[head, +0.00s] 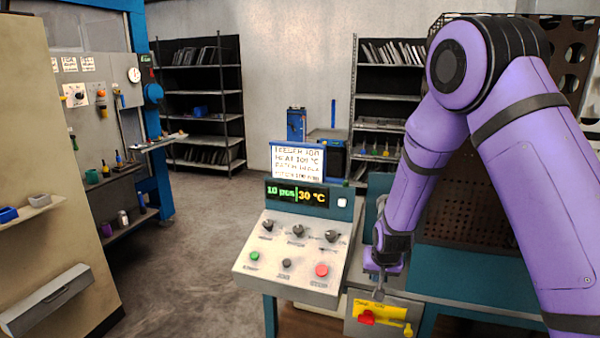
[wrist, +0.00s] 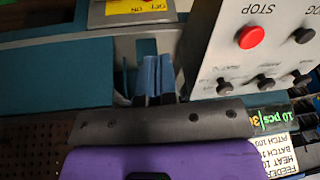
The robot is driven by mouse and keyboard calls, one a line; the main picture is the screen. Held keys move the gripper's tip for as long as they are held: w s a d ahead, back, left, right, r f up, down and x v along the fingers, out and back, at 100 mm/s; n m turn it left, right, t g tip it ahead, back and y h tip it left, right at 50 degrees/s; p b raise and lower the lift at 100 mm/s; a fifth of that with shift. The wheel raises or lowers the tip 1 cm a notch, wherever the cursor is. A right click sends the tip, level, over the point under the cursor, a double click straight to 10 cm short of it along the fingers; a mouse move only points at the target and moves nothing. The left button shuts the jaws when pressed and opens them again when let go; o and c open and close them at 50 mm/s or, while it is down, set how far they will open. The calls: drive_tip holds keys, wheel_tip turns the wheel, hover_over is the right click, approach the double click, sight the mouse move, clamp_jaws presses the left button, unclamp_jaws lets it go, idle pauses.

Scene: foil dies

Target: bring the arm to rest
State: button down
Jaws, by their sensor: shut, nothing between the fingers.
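My arm (head: 530,180) is purple with dark bands and comes down from the right side of the head view. My gripper (head: 380,284) points down at the right of the sloped control panel, above a grey box with a yellow label. In the wrist view my gripper (wrist: 153,72) shows its two fingers close together, with nothing seen between them. The gripper looks apart from the panel, but its exact height over the box is hard to tell.
The control panel (head: 250,270) has knobs, a green button (head: 255,256) and a red button (head: 321,270); its display (head: 297,195) reads 10 pcs, 30 °C. Open floor (head: 200,270) lies left.

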drive_tip(key=s+d+r, duration=0.2)
drive_tip(key=s+r, duration=0.2)
drive_tip(key=r, duration=0.4)
drive_tip(key=s+d+r+y, duration=0.1)
drive_tip(key=s+r, duration=0.3)
drive_tip(key=r, duration=0.5)
drive_tip(key=s+d+r, duration=0.2)
drive_tip(key=s+r, duration=0.2)
drive_tip(key=r, duration=0.4)
drive_tip(key=s+d+r, duration=0.1)
drive_tip(key=s+r, duration=0.2)
drive_tip(key=s, duration=0.4)
drive_tip(key=s+d+r+n, duration=0.1)
drive_tip(key=s+d+r, duration=0.1)
drive_tip(key=s, duration=0.6)
drive_tip(key=s+d+r+t+h, duration=0.1)
drive_tip(key=s+r, duration=0.3)
drive_tip(key=s, duration=0.4)
drive_tip(key=shift+s+d+r, duration=0.15)
drive_tip(key=shift+s+r, duration=0.1)
drive_tip(key=shift+r, duration=0.15)
